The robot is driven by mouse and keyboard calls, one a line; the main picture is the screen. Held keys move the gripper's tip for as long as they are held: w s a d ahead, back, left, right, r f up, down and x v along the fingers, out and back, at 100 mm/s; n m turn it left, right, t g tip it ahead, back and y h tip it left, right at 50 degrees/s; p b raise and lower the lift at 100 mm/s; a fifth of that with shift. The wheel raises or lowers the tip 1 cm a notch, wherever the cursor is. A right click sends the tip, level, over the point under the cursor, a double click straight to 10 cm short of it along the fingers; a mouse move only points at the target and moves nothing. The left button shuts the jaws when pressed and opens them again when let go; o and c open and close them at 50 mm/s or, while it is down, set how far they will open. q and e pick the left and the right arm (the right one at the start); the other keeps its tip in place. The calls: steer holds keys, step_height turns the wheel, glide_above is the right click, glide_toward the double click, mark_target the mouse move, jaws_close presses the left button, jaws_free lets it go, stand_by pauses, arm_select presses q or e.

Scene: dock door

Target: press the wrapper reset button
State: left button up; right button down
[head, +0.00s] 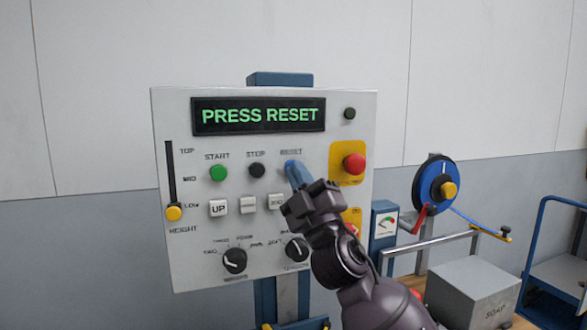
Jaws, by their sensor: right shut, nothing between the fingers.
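The wrapper control panel (190,275) stands upright in the middle of the head view. Its display (258,115) reads "PRESS RESET" in green. The blue reset button (289,164) is under the "RESET" label, to the right of the green start button (218,173) and the black stop button (257,170). My right gripper (293,172) is shut and empty. Its blue fingertips are at the reset button and cover most of it; I cannot tell whether they touch it. My left gripper is not in view.
A red emergency button (354,164) on a yellow plate is just right of my gripper. Knobs, including a black one (234,261), and a yellow height slider (173,213) are on the panel. A grey box (473,293) and a blue strap reel (427,184) stand at the right.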

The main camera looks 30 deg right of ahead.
steer(key=shift+w, duration=0.1)
steer(key=shift+w+d, duration=0.1)
steer(key=shift+w, duration=0.2)
steer(key=shift+w, duration=0.2)
stand_by(0.7)
steer(key=shift+w+d, duration=0.15)
steer(key=shift+w, duration=0.15)
stand_by(0.3)
steer(key=shift+s, duration=0.2)
steer(key=shift+s+a, duration=0.25)
steer(key=shift+s, duration=0.45)
